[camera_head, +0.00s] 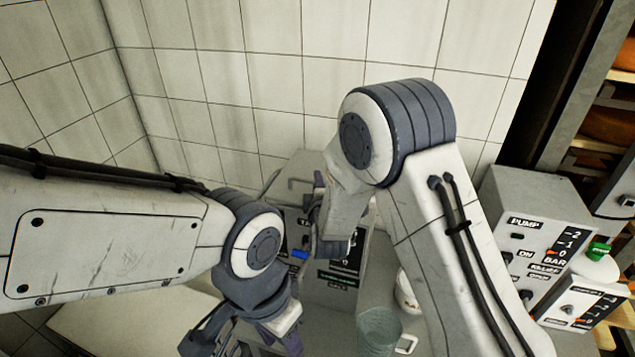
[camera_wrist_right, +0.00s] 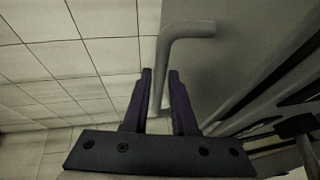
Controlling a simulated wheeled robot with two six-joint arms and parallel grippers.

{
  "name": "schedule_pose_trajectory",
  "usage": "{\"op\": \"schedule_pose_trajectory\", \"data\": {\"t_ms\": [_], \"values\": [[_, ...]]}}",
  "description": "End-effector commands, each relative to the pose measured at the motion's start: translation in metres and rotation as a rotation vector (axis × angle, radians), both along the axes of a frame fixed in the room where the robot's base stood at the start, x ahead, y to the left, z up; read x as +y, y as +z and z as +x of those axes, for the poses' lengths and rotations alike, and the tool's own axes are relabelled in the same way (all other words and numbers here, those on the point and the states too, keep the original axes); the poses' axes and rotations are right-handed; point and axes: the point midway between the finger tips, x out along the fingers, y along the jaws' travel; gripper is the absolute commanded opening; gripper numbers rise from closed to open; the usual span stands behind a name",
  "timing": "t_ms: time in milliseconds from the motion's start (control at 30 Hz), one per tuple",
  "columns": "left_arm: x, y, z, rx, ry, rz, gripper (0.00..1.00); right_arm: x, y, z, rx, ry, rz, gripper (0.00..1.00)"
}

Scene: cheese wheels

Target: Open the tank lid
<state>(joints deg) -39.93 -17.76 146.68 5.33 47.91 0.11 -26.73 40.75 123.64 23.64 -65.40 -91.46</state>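The tank (camera_head: 300,165) is a grey box against the tiled wall, mostly hidden behind my right arm. A bent bar handle (camera_head: 300,182) shows at its top. In the right wrist view the grey L-shaped handle (camera_wrist_right: 183,32) runs down between the two purple fingers of my right gripper (camera_wrist_right: 160,72). These fingers are apart, with gaps on both sides of the bar. In the head view only a bit of my right gripper (camera_head: 318,186) shows past the arm. My left gripper (camera_head: 285,338) hangs low at the bottom edge, partly cut off; its opening is unclear.
A control panel (camera_head: 340,268) with labels and a blue part is on the front below the tank top. A pump box (camera_head: 530,205) with knobs stands at right. A greenish cup (camera_head: 379,328) and a white container (camera_head: 405,292) are near my right arm. Shelves (camera_head: 590,130) stand at far right.

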Motion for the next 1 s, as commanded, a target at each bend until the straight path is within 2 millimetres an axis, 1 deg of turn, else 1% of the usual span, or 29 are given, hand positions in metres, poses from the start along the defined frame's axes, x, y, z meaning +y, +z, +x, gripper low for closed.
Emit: {"op": "schedule_pose_trajectory", "data": {"t_ms": [33,67,1000], "values": [[0.0000,0.0000,0.0000,0.000,0.000,0.000,0.50,0.0001,0.0001,-0.0001,0.000,0.000,0.000,0.04],[0.0000,0.0000,0.0000,0.000,0.000,0.000,0.50,0.0001,0.0001,-0.0002,0.000,0.000,0.000,0.00],[0.0000,0.0000,0.0000,0.000,0.000,0.000,0.50,0.0004,-0.0003,-0.0008,0.002,0.001,0.000,0.00]]}}
